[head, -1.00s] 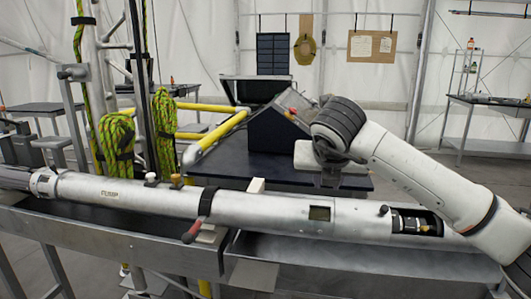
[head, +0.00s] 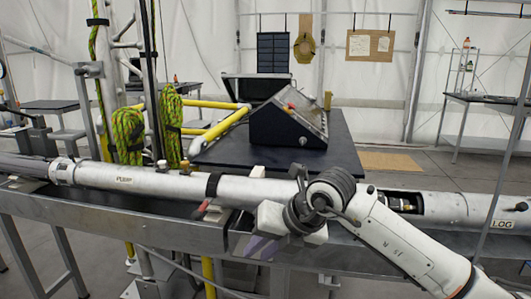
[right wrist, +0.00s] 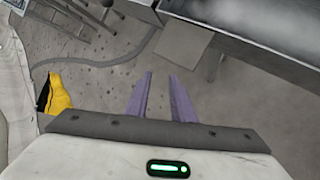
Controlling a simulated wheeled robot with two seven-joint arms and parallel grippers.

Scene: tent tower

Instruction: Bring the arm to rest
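My right arm comes in from the lower right in the head view. Its gripper (head: 259,246) hangs at the front of the metal bench, in front of the long silver tube, and points down and left. In the right wrist view the two purple fingers (right wrist: 160,77) stand apart with only grey floor showing between them, so the gripper is open and empty. My left arm and gripper do not show in either view.
The long silver tube (head: 120,179) marked PUMP and LOG lies along the metal bench (head: 130,222), partly hidden by my wrist. Behind it a console (head: 290,118) stands on a dark table (head: 345,150). Yellow-green ropes (head: 127,135) hang at left.

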